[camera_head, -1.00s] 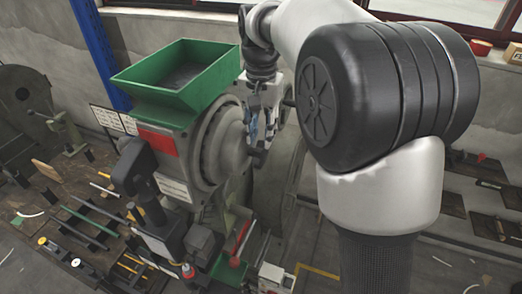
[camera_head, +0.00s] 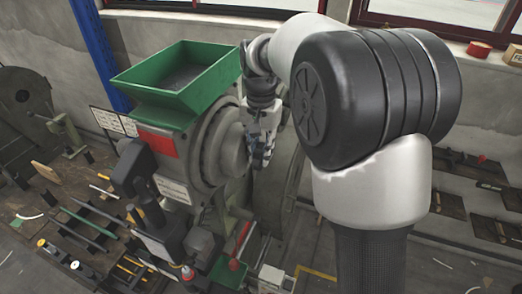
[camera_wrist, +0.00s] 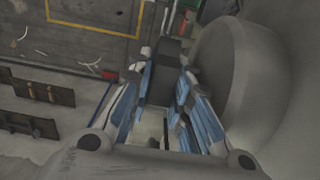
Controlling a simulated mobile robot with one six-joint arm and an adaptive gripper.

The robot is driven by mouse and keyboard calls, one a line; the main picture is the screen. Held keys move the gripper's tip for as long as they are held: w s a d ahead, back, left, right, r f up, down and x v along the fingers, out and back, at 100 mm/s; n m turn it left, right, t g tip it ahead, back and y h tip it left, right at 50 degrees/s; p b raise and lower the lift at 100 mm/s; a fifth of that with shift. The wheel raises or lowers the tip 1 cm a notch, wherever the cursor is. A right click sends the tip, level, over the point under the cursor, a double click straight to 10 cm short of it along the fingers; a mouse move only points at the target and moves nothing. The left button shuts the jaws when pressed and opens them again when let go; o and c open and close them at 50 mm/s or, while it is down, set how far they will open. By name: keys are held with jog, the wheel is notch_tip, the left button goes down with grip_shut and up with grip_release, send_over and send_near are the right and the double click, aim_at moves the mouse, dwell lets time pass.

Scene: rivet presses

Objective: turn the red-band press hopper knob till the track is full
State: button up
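The red-band press (camera_head: 160,142) stands left of centre in the head view, with a green hopper (camera_head: 184,75) on top and a large grey round housing (camera_head: 212,150) on its right side. My gripper (camera_head: 258,158) points down beside that housing. In the wrist view, the blue-sided fingers of my gripper (camera_wrist: 167,75) are apart, with a dark block (camera_wrist: 165,82) between their tips. The block may be the knob; I cannot tell if both fingers touch it. The round housing (camera_wrist: 235,75) fills the right of the wrist view. The track's fill cannot be made out.
A bench with rods and tools (camera_head: 85,215) lies at the left. A red-handled lever (camera_head: 243,240) stands below the housing.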

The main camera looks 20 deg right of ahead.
grip_shut()
jog(key=shift+f+b, duration=0.1)
jog(key=shift+b, duration=0.45)
